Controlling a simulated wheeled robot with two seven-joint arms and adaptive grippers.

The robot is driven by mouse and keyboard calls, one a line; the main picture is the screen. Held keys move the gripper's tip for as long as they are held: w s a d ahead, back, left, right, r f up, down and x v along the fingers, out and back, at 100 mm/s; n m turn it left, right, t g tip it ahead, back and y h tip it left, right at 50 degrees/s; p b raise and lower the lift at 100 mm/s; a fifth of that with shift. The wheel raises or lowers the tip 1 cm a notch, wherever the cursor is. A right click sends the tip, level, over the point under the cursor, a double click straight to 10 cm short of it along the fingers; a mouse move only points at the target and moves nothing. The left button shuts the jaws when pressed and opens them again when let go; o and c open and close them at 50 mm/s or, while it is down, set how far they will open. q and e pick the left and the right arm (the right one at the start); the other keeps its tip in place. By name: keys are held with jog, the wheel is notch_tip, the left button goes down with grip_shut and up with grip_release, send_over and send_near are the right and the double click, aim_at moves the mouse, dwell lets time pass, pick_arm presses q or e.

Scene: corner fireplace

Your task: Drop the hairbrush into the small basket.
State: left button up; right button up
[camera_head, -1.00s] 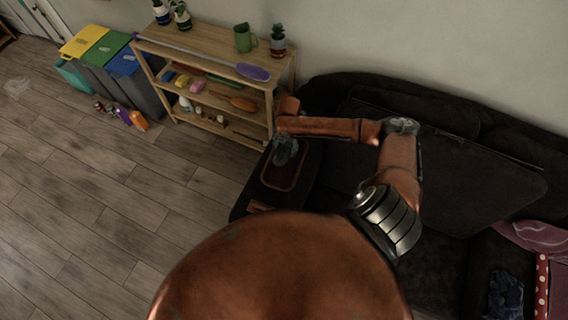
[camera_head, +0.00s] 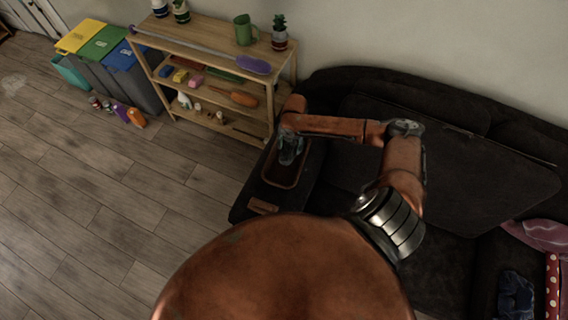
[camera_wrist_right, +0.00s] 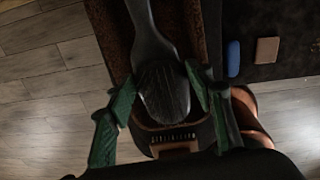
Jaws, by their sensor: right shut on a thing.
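The small basket (camera_head: 268,180) is a brown, rounded, tray-like container on the dark sofa's arm. My right gripper (camera_head: 289,158) is at the far end of the basket in the head view, pointing down. In the right wrist view, the right gripper (camera_wrist_right: 160,102) has its green fingers closed around the dark hairbrush (camera_wrist_right: 152,45). The brush's bristled head lies between the fingers and its handle runs toward the top of the view. The basket's brown inside (camera_wrist_right: 115,40) shows behind the brush. How high the brush is above the bottom is hard to tell. My left gripper is not in view.
A wooden shelf (camera_head: 205,45) with several items stands behind the sofa arm. The sofa (camera_head: 440,160) fills the right. A small brown item (camera_head: 262,207) lies near the basket. Bins (camera_head: 122,80) and bottles stand at left. The wooden floor between is clear.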

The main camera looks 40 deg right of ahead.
jog(key=shift+f, duration=0.1)
jog(key=o, duration=1.3)
jog(key=shift+c, duration=0.2)
notch_tip(320, 180, up, 12)
jog(key=shift+s+d, duration=0.2)
jog(key=shift+s, duration=0.05)
